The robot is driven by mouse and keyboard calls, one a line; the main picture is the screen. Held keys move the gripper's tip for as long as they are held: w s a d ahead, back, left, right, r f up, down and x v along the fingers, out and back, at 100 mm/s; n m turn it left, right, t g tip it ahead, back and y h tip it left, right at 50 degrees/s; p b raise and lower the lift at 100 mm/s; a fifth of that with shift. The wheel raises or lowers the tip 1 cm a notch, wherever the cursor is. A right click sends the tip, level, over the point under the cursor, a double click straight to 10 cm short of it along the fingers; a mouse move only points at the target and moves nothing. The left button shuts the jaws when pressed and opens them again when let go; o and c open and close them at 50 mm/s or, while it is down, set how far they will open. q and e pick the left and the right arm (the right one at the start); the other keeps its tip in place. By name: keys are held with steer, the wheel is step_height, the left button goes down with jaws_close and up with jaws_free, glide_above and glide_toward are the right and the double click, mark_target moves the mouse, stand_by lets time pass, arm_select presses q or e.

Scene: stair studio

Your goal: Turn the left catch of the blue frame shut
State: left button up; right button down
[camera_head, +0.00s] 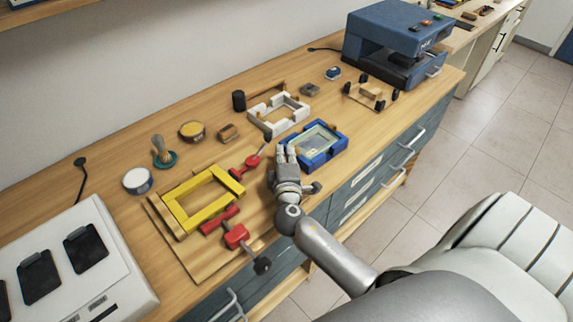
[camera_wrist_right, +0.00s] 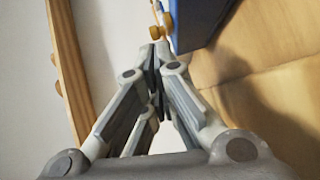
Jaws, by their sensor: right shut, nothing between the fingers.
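The blue frame (camera_head: 330,157) lies on the wooden bench with a pale panel inside it. My right gripper (camera_head: 285,152) is at its left side and hides part of that edge. In the right wrist view, the blue frame (camera_wrist_right: 196,22) is at the top, and a small brass-coloured catch (camera_wrist_right: 160,29) shows at its side. My right gripper's fingertips (camera_wrist_right: 157,52) are shut and empty, pointing at the catch and very close to it. I cannot tell whether they touch it. My left gripper is not in view.
A white frame (camera_head: 262,120) lies behind the blue one. A yellow frame (camera_head: 178,214) with red clamps (camera_head: 236,236) lies to the left. A blue press (camera_head: 392,40) stands at the back right. Bare bench top lies right of the blue frame.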

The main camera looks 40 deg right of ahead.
steer(key=shift+w+d+f+m+g+h+b, duration=0.15)
steer(key=shift+w+m+g+h+b, duration=0.1)
steer(key=shift+m+g+h+b, duration=0.2)
steer(key=shift+w+f+m+g+h+b, duration=0.2)
steer(key=shift+m+g+h+b, duration=0.15)
steer(key=shift+m+h+b, duration=0.15)
steer(key=shift+w+d+m+g+h+b, duration=0.35)
steer(key=shift+d+m+g+h+b, duration=0.15)
steer(key=shift+m+g+h+b, duration=0.45)
steer(key=shift+w+r+b, duration=0.1)
steer(key=shift+r+b, duration=0.05)
steer(key=shift+b, duration=0.15)
steer(key=shift+w+d+r+b, duration=0.1)
steer(key=shift+w+d+b, duration=0.2)
steer(key=shift+d+b, duration=0.2)
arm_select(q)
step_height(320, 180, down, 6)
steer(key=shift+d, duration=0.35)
arm_select(e)
steer(key=shift+d, duration=0.1)
steer(key=shift+r, duration=0.1)
step_height(320, 180, up, 10)
